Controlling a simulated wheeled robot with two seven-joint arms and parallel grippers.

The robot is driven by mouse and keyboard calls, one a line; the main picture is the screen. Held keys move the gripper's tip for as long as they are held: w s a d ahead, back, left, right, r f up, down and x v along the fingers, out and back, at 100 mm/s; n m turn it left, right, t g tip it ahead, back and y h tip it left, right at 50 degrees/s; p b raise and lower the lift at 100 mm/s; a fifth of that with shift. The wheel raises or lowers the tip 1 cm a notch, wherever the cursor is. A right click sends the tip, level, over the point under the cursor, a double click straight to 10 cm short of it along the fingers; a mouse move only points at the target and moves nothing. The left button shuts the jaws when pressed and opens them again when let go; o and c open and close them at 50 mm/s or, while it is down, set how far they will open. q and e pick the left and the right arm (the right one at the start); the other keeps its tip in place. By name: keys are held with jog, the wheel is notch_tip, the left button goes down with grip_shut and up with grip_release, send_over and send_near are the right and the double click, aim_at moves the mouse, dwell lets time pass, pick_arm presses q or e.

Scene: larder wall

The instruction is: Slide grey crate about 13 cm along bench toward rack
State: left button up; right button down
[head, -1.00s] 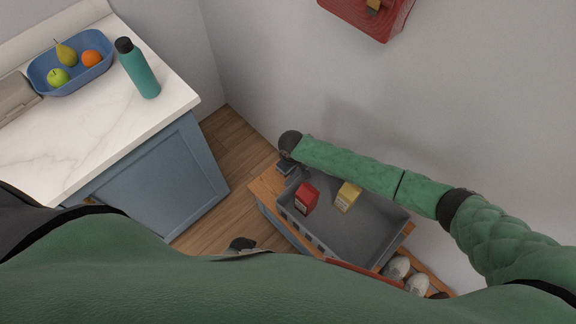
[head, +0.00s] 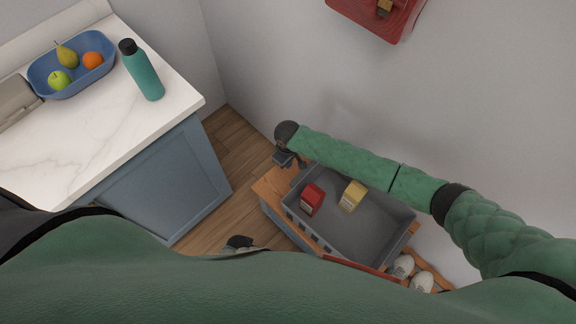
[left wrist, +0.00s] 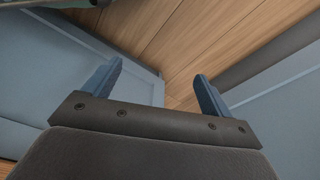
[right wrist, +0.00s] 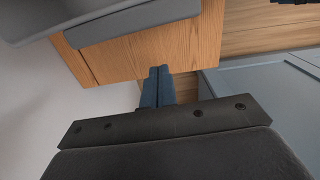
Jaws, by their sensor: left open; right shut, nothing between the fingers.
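The grey crate (head: 372,232) sits on the wooden bench (head: 268,186) in the head view, with a red carton (head: 312,199) and a yellow carton (head: 352,196) inside. Its near side is partly hidden by my body. My right gripper (head: 284,160) is shut and empty, just beyond the crate's left end. In the right wrist view its fingertips (right wrist: 158,72) are together at the bench's edge, with the crate (right wrist: 120,22) above left, apart from them. My left gripper (left wrist: 155,80) is open and empty in the left wrist view, over floor between blue panels.
A slatted wooden rack (head: 436,279) with pale rounded items (head: 403,265) stands past the crate's right end. A blue cabinet (head: 160,185) with a marble top is at left, holding a fruit tray (head: 45,80) and green bottle (head: 142,72). A red box (head: 372,20) is on the wall.

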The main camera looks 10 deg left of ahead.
pick_arm(q)
jog(key=r, duration=0.1)
jog(key=d+r+b, duration=0.1)
jog(key=r, duration=0.1)
jog(key=d+r+b, duration=0.1)
jog(key=r, duration=0.1)
jog(key=shift+w+d+r, duration=0.1)
jog(key=shift+w+r, duration=0.1)
pick_arm(e)
notch_tip(320, 180, up, 8)
jog(key=shift+r, duration=0.15)
